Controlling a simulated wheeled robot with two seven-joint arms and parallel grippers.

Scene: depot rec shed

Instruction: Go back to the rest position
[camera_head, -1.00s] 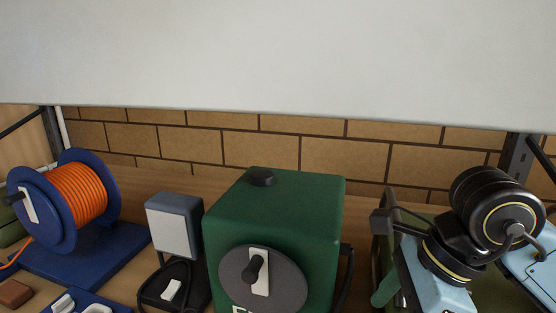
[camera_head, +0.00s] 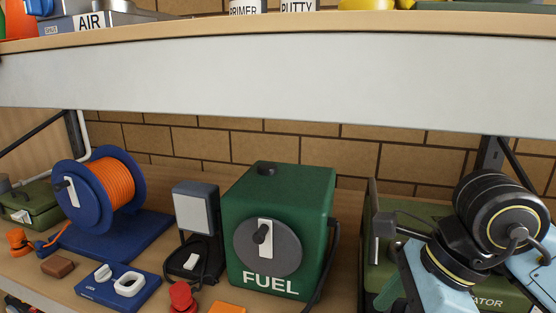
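My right arm comes in at the lower right, with light blue links and black round joints. It stands in front of a green generator (camera_head: 408,211) and hides much of it. The fingers of my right gripper do not show. My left arm and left gripper are not in view. No held object shows.
A shelf with a white front edge (camera_head: 270,85) crosses above. Below it stand a green FUEL box (camera_head: 300,205), a blue reel of orange cord (camera_head: 70,208), a dark device with a grey panel (camera_head: 195,212) and a blue tray (camera_head: 105,291). A brick wall is behind.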

